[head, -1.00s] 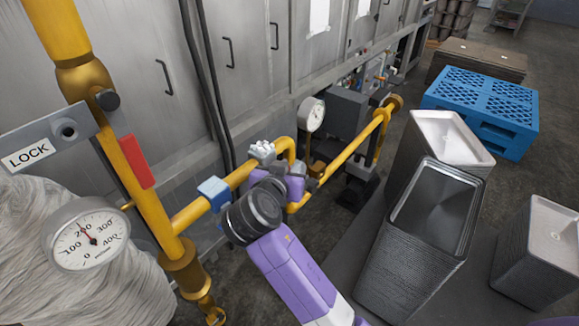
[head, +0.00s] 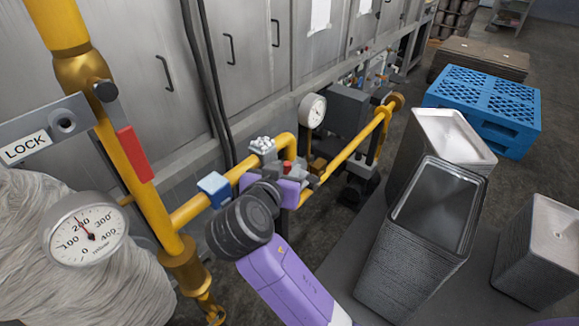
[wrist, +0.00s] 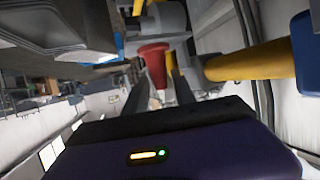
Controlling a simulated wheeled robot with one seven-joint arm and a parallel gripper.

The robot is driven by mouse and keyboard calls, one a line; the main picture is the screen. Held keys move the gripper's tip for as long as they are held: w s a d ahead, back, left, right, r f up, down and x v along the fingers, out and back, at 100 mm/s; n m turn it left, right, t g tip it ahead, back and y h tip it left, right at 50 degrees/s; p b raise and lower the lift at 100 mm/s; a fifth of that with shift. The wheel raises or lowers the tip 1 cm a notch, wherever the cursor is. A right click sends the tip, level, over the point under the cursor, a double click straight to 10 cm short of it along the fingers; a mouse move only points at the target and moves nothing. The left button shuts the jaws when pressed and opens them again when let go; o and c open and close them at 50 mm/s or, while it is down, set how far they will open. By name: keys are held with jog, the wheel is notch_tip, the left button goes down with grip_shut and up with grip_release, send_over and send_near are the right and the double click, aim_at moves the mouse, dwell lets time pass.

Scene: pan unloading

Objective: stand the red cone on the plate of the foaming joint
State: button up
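The red cone (wrist: 154,66) shows in the wrist view just past my fingertips, its wide end away from me and its narrow end toward my gripper (wrist: 160,78). My two dark fingers stand apart on either side of it, with a narrow gap visible on its right. In the head view a small red patch (head: 287,168), likely the cone, shows at my gripper (head: 292,182) beside the yellow pipework. My wrist hides much of that spot. I cannot make out the joint's plate or whether the cone rests on it.
Yellow pipes (head: 346,152) run close around my gripper, with a blue fitting (head: 213,188), a light grey fitting (head: 262,146) and a round gauge (head: 312,110) nearby. Stacked pans (head: 420,240) stand to the right. A blue pallet (head: 485,107) lies behind them.

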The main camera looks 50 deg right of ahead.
jog(key=v, duration=0.7)
jog(key=shift+a+b, duration=0.15)
jog(key=shift+b, duration=0.3)
jog(key=shift+s, duration=0.1)
